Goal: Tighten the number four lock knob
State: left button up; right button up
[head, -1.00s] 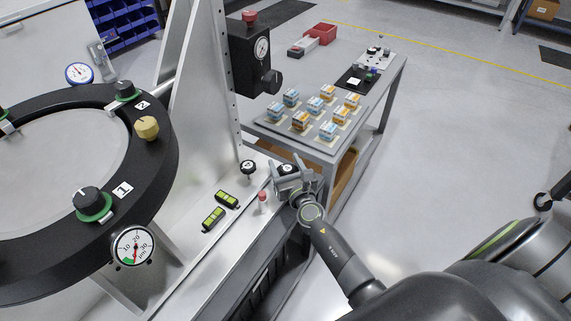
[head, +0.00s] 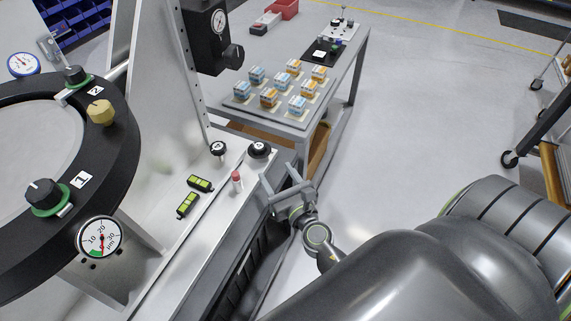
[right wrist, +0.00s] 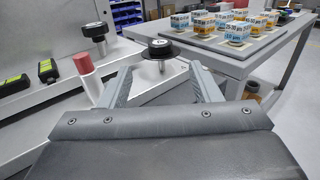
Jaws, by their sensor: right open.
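Two black lock knobs with white-marked tops stand on the bench ledge: a left knob (head: 218,149) and a right knob (head: 259,149). Their numerals are too small for me to read. My right gripper (head: 279,180) is open and empty, just in front of the right knob, at the ledge's edge. In the right wrist view, the right knob (right wrist: 160,48) stands on its metal stem beyond and between the open fingers, apart from them. The left knob (right wrist: 94,32) shows farther left there. My left gripper is not in view.
The black mirror ring (head: 118,150), with knobs labelled 1 and 2, fills the left. A table with small boxes (head: 297,104) stands behind; open floor lies right.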

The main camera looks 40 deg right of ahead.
jog(key=shift+s+a+b, duration=0.15)
jog(key=shift+s+b, duration=0.15)
jog(key=shift+s, duration=0.7)
jog(key=shift+s+a+b, duration=0.1)
jog(key=shift+s+b, duration=0.15)
jog(key=shift+s, duration=0.75)
